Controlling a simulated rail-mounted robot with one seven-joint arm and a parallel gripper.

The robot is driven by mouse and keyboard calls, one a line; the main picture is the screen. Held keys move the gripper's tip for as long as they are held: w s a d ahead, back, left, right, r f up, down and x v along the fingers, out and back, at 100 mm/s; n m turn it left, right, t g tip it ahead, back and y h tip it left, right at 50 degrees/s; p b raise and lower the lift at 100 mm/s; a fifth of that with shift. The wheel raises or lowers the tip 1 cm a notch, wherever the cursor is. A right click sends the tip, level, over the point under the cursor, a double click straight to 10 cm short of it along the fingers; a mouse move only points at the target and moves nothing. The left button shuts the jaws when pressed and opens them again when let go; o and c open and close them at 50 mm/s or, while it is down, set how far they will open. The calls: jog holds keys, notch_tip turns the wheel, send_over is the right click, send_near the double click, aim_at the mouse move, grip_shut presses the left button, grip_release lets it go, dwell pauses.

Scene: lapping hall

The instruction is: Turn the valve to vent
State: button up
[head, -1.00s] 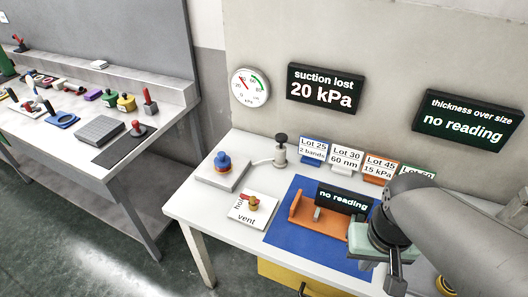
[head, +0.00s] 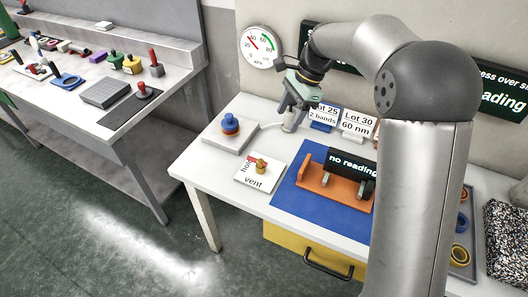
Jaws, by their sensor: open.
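The valve (head: 261,165) is a small brass body with a red handle on a white plate (head: 249,186) marked "hold" and "vent". The red handle points to the upper left, toward the "hold" word, which it partly covers. My gripper (head: 291,109) is above the back of the white table, behind and to the right of the valve and apart from it. Its jaws are open, and I see nothing held between them. It partly hides a grey post-like fitting (head: 290,124).
A blue-topped knob (head: 230,122) on a grey block stands behind and left of the valve. Lot cards (head: 322,117), an orange cradle (head: 318,187) and a "no reading" display (head: 350,168) lie to the right. A round gauge (head: 261,46) hangs on the wall. Table left of the valve plate is clear.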

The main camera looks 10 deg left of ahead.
aim_at(260, 160)
jog(key=shift+m, duration=0.3)
jog(key=x, duration=0.6)
jog(key=a+p+x, duration=0.1)
jog(key=x, duration=0.5)
jog(key=w+x, duration=0.1)
jog(key=x, duration=0.5)
jog(key=shift+a+p, duration=0.3)
jog(key=shift+p, duration=0.05)
jog(key=shift+c, duration=0.3)
